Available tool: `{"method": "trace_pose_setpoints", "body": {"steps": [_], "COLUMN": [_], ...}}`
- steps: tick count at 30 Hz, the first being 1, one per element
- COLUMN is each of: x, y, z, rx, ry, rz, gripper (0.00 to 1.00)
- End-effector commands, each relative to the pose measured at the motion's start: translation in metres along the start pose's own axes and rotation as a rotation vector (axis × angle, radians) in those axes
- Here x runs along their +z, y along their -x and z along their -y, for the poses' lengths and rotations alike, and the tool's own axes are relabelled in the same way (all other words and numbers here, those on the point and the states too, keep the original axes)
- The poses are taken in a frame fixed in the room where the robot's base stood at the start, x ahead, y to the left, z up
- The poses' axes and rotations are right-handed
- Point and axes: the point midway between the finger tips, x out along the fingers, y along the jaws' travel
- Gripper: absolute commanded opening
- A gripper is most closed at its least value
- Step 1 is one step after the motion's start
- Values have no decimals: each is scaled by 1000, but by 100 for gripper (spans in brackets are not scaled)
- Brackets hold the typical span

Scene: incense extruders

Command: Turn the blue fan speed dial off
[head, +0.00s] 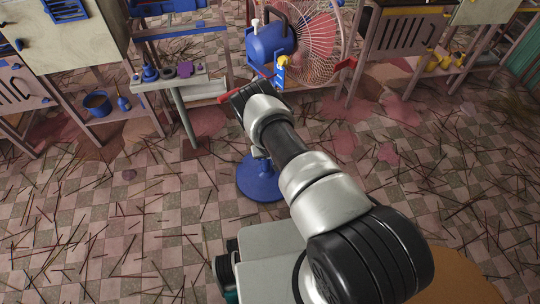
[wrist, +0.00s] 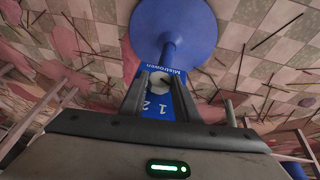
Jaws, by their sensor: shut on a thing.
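The fan has a blue motor housing (head: 270,43), a pale round wire cage (head: 318,42) and a blue round base (head: 262,178). The base (wrist: 172,28) and its pole also show in the wrist view. Below the pole there is the fan's blue panel (wrist: 176,105), with "1", "2" and lettering seen upside down. The pale grey speed dial (wrist: 157,80) sits on this panel. My gripper (wrist: 157,88) is shut on the dial, a finger on either side. The fingers hide part of the dial, and its exact setting is hard to read. In the head view my arm hides the panel.
A small table (head: 160,82) with blue and purple pieces stands left of the fan. A shelf unit (head: 400,45) stands to the right. Thin sticks lie scattered on the checkered floor (head: 110,215), which is otherwise open.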

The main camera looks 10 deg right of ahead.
Motion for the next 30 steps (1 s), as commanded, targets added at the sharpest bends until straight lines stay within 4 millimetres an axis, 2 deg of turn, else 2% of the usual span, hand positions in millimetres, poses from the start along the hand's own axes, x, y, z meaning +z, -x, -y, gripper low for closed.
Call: {"method": "trace_pose_setpoints", "body": {"steps": [1,9,10,12,13,23,26,30], "x": [7,7,7,6,6,2,0,-2], "y": [-2,-1,-1,-1,0,4,15,44], "z": [-1,-1,-1,-1,-1,0,0,0], "rx": [7,7,7,6,6,4,3,4], "ry": [2,-1,-1,-1,-2,-1,-1,-1], "rz": [12,13,13,11,10,4,3,3], "gripper": [6,6,33,45,47,47,47,47]}}
